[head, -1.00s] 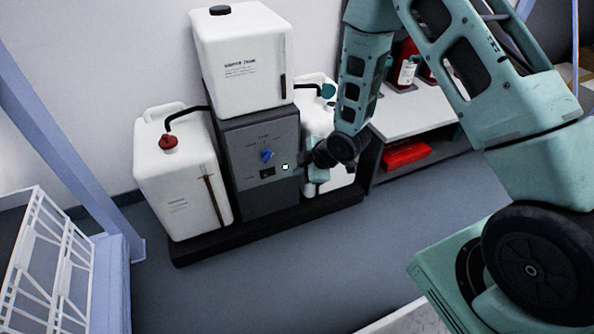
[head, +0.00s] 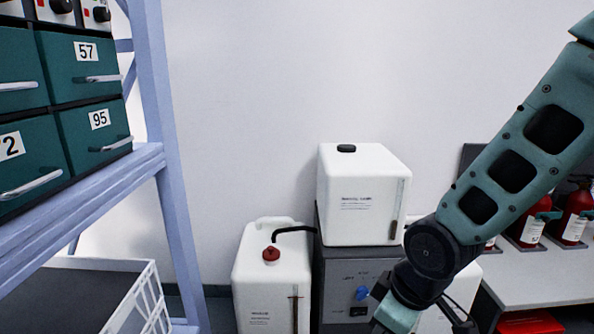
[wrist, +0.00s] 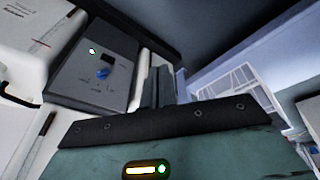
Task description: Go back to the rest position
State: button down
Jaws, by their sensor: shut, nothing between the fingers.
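My gripper (wrist: 160,88) shows in the wrist view with its dark fingers together and nothing between them. In the head view my arm comes in from the right and bends down at the bottom; the fingers are mostly cut off by the lower edge. The grey control unit (head: 333,268) with a blue knob (head: 362,293) stands left of my arm. The same unit shows in the wrist view (wrist: 75,88), with its blue knob (wrist: 103,73) and a small white light (wrist: 92,51). The fingers appear apart from the panel.
A white tank (head: 365,200) sits on the grey unit, and a white canister (head: 262,285) with a red cap stands at its left. A blue rack (head: 165,150) with numbered green drawers (head: 85,80) is at left. A bench (head: 550,275) with red bottles is at right.

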jog(key=s+r+m+g+h, duration=0.1)
jog(key=s+r, duration=0.2)
jog(key=s, duration=0.4)
jog(key=s+r+m+g, duration=0.1)
jog(key=s+r, duration=0.3)
jog(key=s, duration=0.3)
notch_tip(320, 180, up, 38)
jog(key=s+p, duration=0.1)
jog(key=p, duration=3.7)
jog(key=shift+m, duration=0.3)
